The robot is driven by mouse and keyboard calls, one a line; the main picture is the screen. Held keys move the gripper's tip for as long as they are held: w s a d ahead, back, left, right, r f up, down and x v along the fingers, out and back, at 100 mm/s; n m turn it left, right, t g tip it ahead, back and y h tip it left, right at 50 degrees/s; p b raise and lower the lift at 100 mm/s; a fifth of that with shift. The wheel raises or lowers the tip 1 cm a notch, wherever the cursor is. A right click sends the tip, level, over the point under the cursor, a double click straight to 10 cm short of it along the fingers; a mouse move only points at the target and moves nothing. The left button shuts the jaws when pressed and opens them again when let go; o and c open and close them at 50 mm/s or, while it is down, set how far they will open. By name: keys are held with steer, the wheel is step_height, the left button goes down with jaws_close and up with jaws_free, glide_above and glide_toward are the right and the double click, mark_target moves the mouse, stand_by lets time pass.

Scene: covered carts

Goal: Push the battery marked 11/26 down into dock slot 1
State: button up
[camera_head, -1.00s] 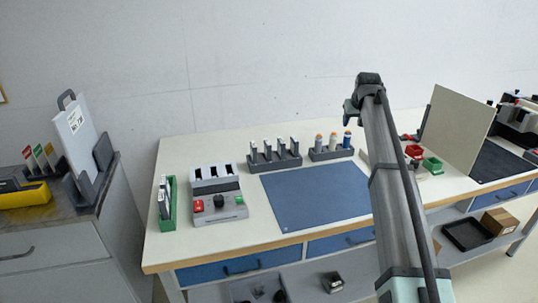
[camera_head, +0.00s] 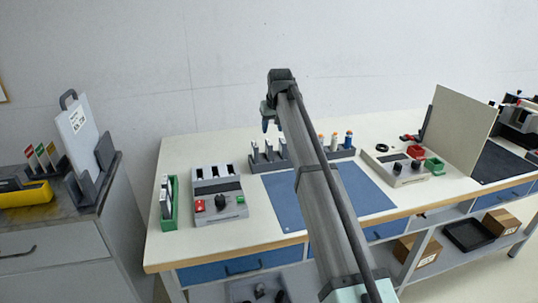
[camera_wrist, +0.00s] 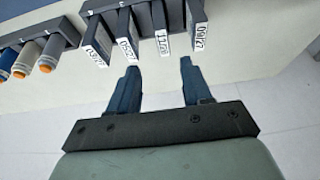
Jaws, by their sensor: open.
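Several batteries stand in a dark rack (camera_head: 268,165) at the back of the bench. The wrist view shows their end labels. The battery marked 11/26 (camera_wrist: 158,20) is second from the right, between one that seems to read 05/27 and one that seems to read 09/27. My gripper (camera_wrist: 160,67) is open and empty, its fingertips apart from the batteries and roughly in line with the 11/26 label. In the head view my gripper (camera_head: 268,117) hangs above the rack. The grey dock (camera_head: 220,205) stands left of the blue mat; its slot numbers are not legible.
A green bin (camera_head: 169,205) with upright pieces stands left of the dock. Bottles with coloured caps (camera_head: 335,142) stand in a rack to the right. The blue mat (camera_head: 285,203) is clear. A control box (camera_head: 397,170) and an upright panel (camera_head: 457,130) stand farther right.

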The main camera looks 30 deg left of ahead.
mark_target(269, 142)
steer(key=x, duration=0.6)
steer(key=shift+s+x, duration=0.25)
steer(key=shift+x, duration=1.05)
steer(key=shift+s+x, duration=0.2)
steer(key=shift+x, duration=1.05)
steer(key=shift+f, duration=0.2)
steer(key=shift+c, duration=0.5)
jaws_close()
